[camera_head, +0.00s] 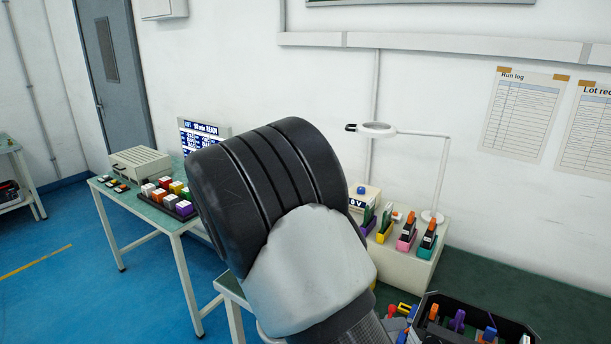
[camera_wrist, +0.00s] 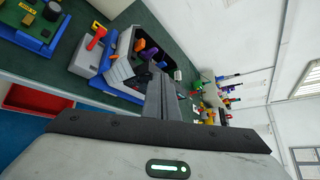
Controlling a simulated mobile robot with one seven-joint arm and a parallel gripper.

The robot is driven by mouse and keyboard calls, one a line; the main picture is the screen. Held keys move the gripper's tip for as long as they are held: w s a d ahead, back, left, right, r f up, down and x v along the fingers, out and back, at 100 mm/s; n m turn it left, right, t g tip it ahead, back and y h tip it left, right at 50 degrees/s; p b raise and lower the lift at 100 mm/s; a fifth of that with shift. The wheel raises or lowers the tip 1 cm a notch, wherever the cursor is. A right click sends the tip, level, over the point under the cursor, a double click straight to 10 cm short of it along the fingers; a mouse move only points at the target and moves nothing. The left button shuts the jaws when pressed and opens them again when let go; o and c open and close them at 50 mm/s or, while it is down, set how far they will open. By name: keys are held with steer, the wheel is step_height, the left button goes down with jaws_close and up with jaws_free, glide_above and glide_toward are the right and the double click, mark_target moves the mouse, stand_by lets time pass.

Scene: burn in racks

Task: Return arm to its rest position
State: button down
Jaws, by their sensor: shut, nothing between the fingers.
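My arm (camera_head: 290,220) is raised and bent close in front of the head camera, filling the middle of that view. My gripper's fingers (camera_wrist: 168,98) show in the wrist view, together and with nothing between them. They stand over the green bench (camera_wrist: 90,50), apart from the things on it as far as I can tell. In the head view the fingers are not visible; the arm hides the centre of the scene.
A black bin of coloured parts (camera_head: 470,325) sits at the lower right; it also shows in the wrist view (camera_wrist: 138,58). A rack (camera_head: 395,250) with coloured clips and a lamp (camera_head: 440,175) stands by the wall. A table (camera_head: 180,225) holds coloured blocks at left. Blue floor (camera_head: 70,290) is clear.

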steer(key=s+d+r+m+g+y, duration=0.1)
steer(key=s+r+m+g+y, duration=0.6)
steer(key=m, duration=1.2)
steer(key=s+a+r+m+t+y, duration=0.2)
steer(key=s+r+m+t, duration=0.1)
steer(key=r+m, duration=0.3)
steer(key=s+a+r+m+t+y, duration=0.3)
steer(key=s+r+m+t, duration=0.1)
steer(key=r+m, duration=0.3)
steer(key=shift+a+m, duration=0.2)
steer(key=shift+m, duration=0.4)
